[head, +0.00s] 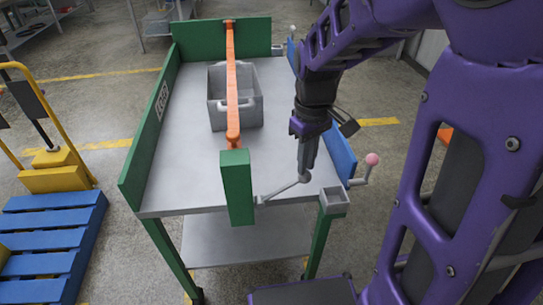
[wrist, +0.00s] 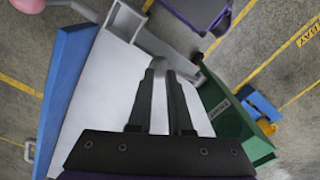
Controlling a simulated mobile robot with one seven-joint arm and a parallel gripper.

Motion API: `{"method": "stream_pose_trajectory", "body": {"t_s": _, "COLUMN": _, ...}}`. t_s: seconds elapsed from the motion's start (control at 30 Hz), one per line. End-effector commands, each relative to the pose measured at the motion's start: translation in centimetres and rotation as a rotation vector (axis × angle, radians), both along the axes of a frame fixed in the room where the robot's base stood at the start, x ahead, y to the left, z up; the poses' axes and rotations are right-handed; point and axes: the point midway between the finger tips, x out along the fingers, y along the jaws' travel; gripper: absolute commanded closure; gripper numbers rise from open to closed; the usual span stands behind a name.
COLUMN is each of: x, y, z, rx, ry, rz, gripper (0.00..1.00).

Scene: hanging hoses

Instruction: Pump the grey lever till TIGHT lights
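The grey lever (head: 282,189) sticks out to the right from the green post (head: 237,187) at the near edge of the table, its rounded end just below my gripper. My gripper (head: 304,172) points down with its fingertips at that end. In the wrist view the fingers (wrist: 163,74) stand a little apart, with the grey lever end between their tips and its rod (wrist: 190,72) running right. The fingers look closed on it. I see no lit lamp.
An orange strap (head: 231,75) runs over a grey crate (head: 216,108) on the grey table (head: 180,160). A pink-knobbed crank (head: 371,160) and blue side wall (head: 340,150) stand right of my gripper. A square grey socket (head: 335,198) sits at the near right corner. Blue pallet (head: 50,240) at left.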

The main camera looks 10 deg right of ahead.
Motion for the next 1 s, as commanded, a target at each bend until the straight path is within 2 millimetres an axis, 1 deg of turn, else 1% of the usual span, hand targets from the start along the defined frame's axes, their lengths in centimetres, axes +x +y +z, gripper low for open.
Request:
{"method": "stream_pose_trajectory", "body": {"t_s": 0.23, "x": 0.0, "y": 0.0, "z": -0.8, "rx": 0.0, "ry": 0.0, "rz": 0.0, "gripper": 0.82}}
{"method": "stream_pose_trajectory", "body": {"t_s": 0.37, "x": 0.0, "y": 0.0, "z": -0.8, "rx": 0.0, "ry": 0.0, "rz": 0.0, "gripper": 0.82}}
{"method": "stream_pose_trajectory", "body": {"t_s": 0.47, "x": 0.0, "y": -0.2, "z": -1.2, "rx": 0.0, "ry": 0.001, "rz": -0.001, "gripper": 0.82}}
{"method": "stream_pose_trajectory", "body": {"t_s": 0.8, "x": -0.1, "y": -1.2, "z": -3.2, "rx": 0.001, "ry": 0.003, "rz": 0.0, "gripper": 0.82}}
{"method": "stream_pose_trajectory", "body": {"t_s": 1.0, "x": -0.1, "y": -1.5, "z": -3.6, "rx": 0.001, "ry": 0.002, "rz": 0.0, "gripper": 0.82}}
